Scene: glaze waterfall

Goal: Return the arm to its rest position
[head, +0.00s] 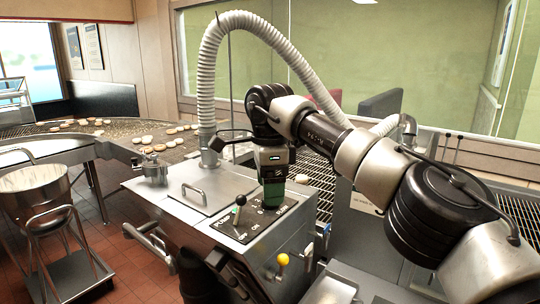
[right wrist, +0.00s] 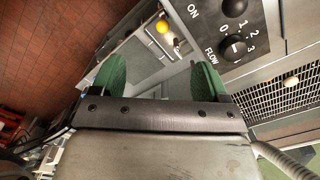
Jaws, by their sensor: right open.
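My right arm reaches in from the right in the head view, and its gripper (head: 273,198) points down over the black control panel (head: 234,229) of the steel machine. In the right wrist view the two green fingers of the right gripper (right wrist: 158,68) stand wide apart with nothing between them. The panel (right wrist: 232,12) lies beyond the right finger there, with ON, FLOW and number marks. I cannot tell from the head view whether the fingers touch the panel. My left gripper is not in view.
A yellow ball knob (head: 283,260) sticks out from the machine's front. A ribbed hose (head: 207,80) arches behind my arm. A conveyor (head: 118,128) with several doughnuts runs behind. A steel bowl on a stand (head: 38,190) is at left, with open tiled floor (head: 120,215) between.

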